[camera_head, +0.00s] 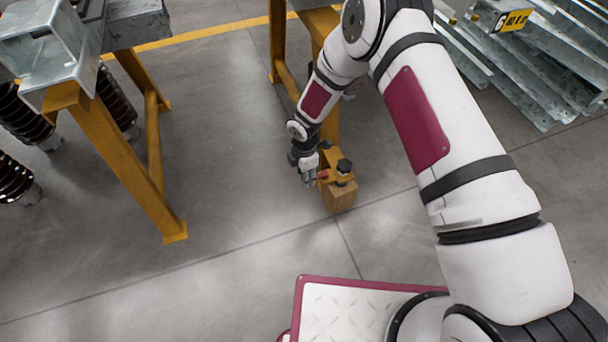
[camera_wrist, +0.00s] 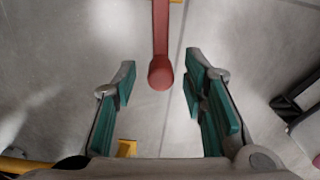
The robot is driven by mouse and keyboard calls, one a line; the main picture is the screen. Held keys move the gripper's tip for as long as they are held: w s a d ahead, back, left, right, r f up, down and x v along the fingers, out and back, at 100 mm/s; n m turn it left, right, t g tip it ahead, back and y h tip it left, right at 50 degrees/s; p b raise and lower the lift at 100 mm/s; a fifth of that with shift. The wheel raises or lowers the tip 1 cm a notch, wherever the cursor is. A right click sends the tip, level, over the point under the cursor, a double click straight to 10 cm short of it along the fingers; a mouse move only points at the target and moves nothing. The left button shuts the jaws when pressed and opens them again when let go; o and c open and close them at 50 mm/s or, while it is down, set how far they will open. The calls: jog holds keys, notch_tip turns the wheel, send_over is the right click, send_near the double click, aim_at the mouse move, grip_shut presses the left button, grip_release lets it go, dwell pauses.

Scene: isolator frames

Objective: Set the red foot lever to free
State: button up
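The red foot lever (camera_wrist: 161,45) comes in from the top of the wrist view. Its rounded end (camera_wrist: 161,73) lies in the gap between my fingertips, with clear space on both sides. My gripper (camera_wrist: 159,84) is open, with green pads on both fingers, and holds nothing. In the head view, my gripper (camera_head: 308,172) is low near the floor, just left of the lever's small red tip (camera_head: 323,175). The lever joins a yellow part with a black top (camera_head: 344,166) above a brown block (camera_head: 338,197). My gripper partly hides the lever there.
A yellow stand leg (camera_head: 330,125) rises behind the lever. Another yellow trestle (camera_head: 130,150) stands at left, with dark ribbed insulators (camera_head: 22,118) near it. Galvanized steel profiles (camera_head: 530,65) lie at upper right. The grey floor (camera_head: 240,220) in front is open.

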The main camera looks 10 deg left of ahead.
notch_tip(320, 180, up, 11)
jog(key=shift+r, duration=0.2)
dwell(0.6)
